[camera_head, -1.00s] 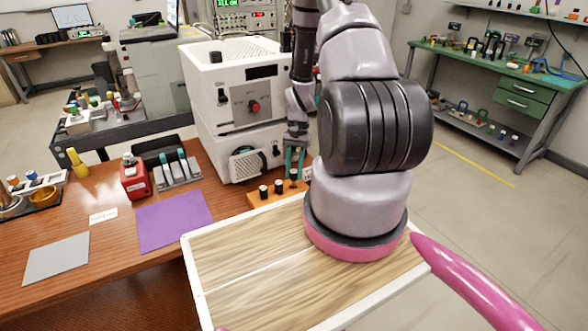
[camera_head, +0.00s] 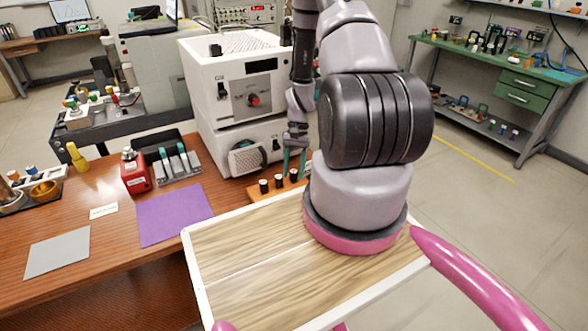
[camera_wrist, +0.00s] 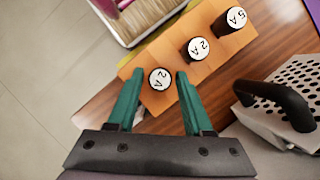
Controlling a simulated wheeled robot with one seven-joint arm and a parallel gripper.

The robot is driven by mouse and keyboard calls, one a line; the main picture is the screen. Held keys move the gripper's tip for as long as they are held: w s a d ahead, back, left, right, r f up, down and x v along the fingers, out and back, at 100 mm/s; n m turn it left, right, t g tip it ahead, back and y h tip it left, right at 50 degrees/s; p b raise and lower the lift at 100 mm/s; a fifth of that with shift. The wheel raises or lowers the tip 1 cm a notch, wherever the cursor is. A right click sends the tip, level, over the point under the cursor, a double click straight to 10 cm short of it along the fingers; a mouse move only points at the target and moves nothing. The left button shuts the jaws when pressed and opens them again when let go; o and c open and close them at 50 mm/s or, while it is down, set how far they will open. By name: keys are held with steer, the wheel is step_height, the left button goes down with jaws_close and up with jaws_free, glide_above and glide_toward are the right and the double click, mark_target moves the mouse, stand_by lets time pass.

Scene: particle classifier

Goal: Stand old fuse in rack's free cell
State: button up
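The orange rack (camera_wrist: 178,65) stands on the wooden bench; it also shows in the head view (camera_head: 254,198). Three dark fuses with white tops stand in it. The left-end fuse (camera_wrist: 160,79), marked 2 A, is between the green fingertips of my gripper (camera_wrist: 160,84) and looks upright in the end cell. Narrow gaps show between it and both fingers, so my gripper looks open around it. The middle fuse (camera_wrist: 198,48) is marked 2 A, the far one (camera_wrist: 237,17) 5 A. In the head view my gripper (camera_head: 294,162) is over the rack's right end.
A white machine (camera_head: 230,105) stands close behind the rack; its perforated casing and black handle (camera_wrist: 290,105) lie to the right in the wrist view. A wood-topped tray (camera_head: 255,262) is in front. A purple mat (camera_head: 174,214) and red box (camera_head: 135,172) are left.

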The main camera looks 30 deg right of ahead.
mark_target(294, 170)
steer(key=shift+o, duration=0.4)
steer(key=shift+r, duration=0.25)
step_height(294, 170, up, 10)
steer(key=shift+f, duration=0.25)
